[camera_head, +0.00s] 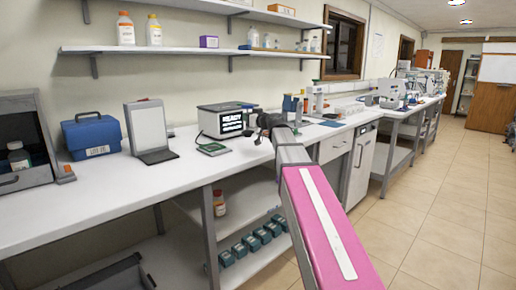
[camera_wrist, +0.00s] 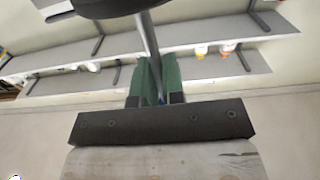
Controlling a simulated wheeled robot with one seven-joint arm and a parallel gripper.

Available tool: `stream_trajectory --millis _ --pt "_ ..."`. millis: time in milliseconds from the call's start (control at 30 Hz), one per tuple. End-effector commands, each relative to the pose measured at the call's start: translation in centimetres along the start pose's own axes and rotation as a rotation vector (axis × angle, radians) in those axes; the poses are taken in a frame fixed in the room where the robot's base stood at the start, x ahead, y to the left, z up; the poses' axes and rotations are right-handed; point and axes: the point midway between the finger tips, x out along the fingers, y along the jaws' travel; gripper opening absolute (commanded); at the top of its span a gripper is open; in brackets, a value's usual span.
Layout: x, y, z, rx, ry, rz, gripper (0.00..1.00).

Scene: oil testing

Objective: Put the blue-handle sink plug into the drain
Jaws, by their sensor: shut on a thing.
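My gripper (camera_wrist: 155,72) has two green fingers closed around a slim grey rod (camera_wrist: 148,38) in the wrist view. A small bit of blue shows low between the fingers. The rod runs out past the fingertips toward a dark round-edged piece (camera_wrist: 105,8) at the top. This looks like the sink plug, with its handle mostly hidden in the grip. In the head view my gripper (camera_head: 267,122) is small and dark, held out over the bench, and the plug cannot be made out. I cannot make out the drain in either view.
The long white bench (camera_head: 95,190) carries a blue case (camera_head: 92,137), a grey folding stand (camera_head: 150,130), a box reading "READY" (camera_head: 226,121) and a green board (camera_head: 213,148). Wall shelves (camera_head: 180,52) hang above. The tiled floor (camera_head: 430,215) at right is clear.

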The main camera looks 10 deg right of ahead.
Motion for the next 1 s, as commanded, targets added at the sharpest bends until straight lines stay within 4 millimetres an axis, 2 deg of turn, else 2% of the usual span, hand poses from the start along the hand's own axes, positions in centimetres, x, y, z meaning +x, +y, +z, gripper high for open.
stream_trajectory --millis 33,200,333,467,800,1000 --pt "0.9 -0.8 -0.9 -0.001 0.001 -0.048 0.0" --pt "2.0 -3.2 -2.9 0.0 0.0 -0.176 0.0" --pt "2.0 -3.3 -3.0 0.002 -0.001 -0.211 0.0" --pt "1.2 -1.4 -1.7 0.002 -0.002 -0.211 0.0" --pt "-1.0 4.9 2.3 0.002 -0.003 -0.211 0.0" --pt "-1.7 6.8 3.5 0.001 -0.001 -0.211 0.0"
